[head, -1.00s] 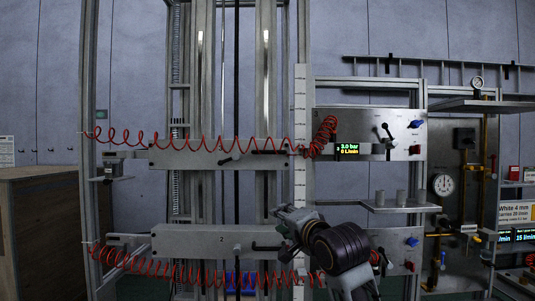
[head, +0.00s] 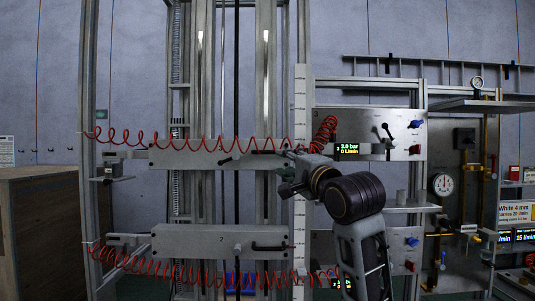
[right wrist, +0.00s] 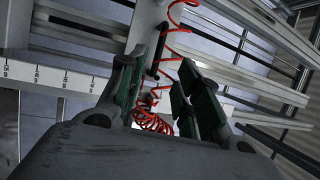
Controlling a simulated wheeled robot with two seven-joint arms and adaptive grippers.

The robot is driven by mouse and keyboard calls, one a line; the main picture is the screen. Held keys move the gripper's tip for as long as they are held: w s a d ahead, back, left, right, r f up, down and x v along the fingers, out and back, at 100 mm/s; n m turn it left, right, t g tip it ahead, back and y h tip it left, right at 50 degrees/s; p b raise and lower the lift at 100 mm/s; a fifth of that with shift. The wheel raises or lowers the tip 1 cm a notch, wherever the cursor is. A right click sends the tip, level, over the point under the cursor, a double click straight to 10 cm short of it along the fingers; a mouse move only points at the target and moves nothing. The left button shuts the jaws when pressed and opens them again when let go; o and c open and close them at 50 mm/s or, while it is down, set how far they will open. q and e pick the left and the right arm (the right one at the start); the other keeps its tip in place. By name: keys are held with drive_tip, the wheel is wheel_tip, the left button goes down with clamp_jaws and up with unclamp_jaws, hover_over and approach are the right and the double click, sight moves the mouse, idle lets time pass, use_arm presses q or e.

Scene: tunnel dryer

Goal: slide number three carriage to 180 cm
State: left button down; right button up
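The upper carriage (head: 190,159), a grey horizontal bar level with the panel marked 3 (head: 370,122), spans the tall frame. A dark handle (head: 268,152) sits near its right end. A white vertical scale (head: 300,110) stands just right of the bar; its figures are too small to read in the head view. My right gripper (head: 285,182) is just below the bar's right end. In the right wrist view its green-padded fingers (right wrist: 168,80) are apart, with a dark bar (right wrist: 158,50) and red coiled hose ahead between them. My left gripper is out of view.
A lower carriage (head: 200,242) marked 2 hangs below. Red coiled hoses (head: 225,148) run along both carriages. A small shelf (head: 418,206) with grey cylinders is right of my arm. A wooden cabinet (head: 45,230) stands at left.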

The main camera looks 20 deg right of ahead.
sight(268, 153)
drive_tip(key=shift+w, duration=0.15)
drive_tip(key=shift+p+x, duration=2.25)
drive_tip(key=shift+x, duration=4.55)
clamp_jaws()
